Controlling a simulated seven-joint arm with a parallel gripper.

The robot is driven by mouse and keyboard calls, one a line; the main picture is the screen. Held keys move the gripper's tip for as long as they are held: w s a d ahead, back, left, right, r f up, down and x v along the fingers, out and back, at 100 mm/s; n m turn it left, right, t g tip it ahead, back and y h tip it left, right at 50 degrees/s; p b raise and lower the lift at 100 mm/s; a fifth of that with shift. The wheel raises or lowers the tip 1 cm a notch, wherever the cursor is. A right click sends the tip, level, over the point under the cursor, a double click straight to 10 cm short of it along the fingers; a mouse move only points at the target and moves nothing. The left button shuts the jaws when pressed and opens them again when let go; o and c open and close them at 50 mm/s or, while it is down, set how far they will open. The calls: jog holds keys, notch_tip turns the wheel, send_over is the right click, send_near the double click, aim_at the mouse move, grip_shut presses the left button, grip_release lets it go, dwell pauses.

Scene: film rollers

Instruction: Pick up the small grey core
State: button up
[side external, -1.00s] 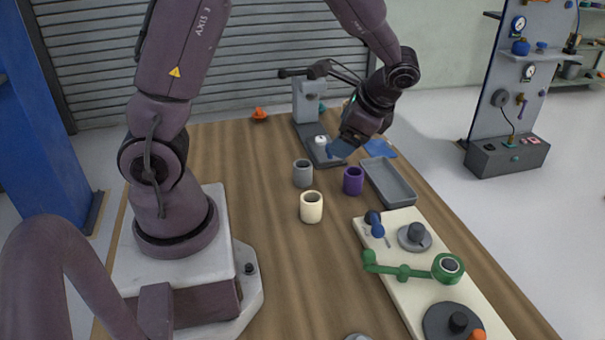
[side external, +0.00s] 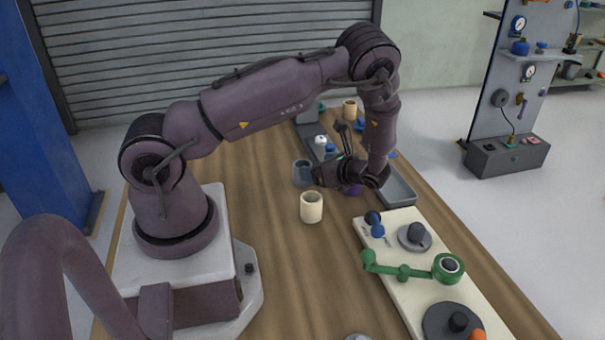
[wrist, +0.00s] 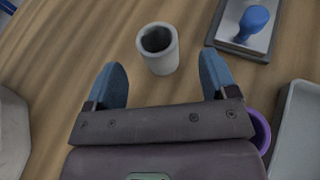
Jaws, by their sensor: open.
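The small grey core (side external: 302,171) is a hollow cylinder standing upright on the wooden table. In the wrist view the grey core (wrist: 160,56) stands just ahead of my gripper (wrist: 161,68), roughly centred between its two blue fingers. My gripper is open, with both fingers spread wide and clear of the core in that view. In the side view my gripper (side external: 312,176) reaches in from the right, close beside the core and overlapping its edge. Whether they touch there is hard to tell.
A cream core (side external: 311,208) stands in front of the grey one. A purple core (wrist: 261,131) is partly hidden by my gripper. A grey tray (side external: 399,187) lies to the right. A stand's dark base (wrist: 235,47) with a blue knob (wrist: 252,20) is close by.

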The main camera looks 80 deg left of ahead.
aim_at(298, 166)
jog(key=shift+x, duration=3.45)
jog(key=shift+s+d+f, duration=0.1)
jog(key=c, duration=1)
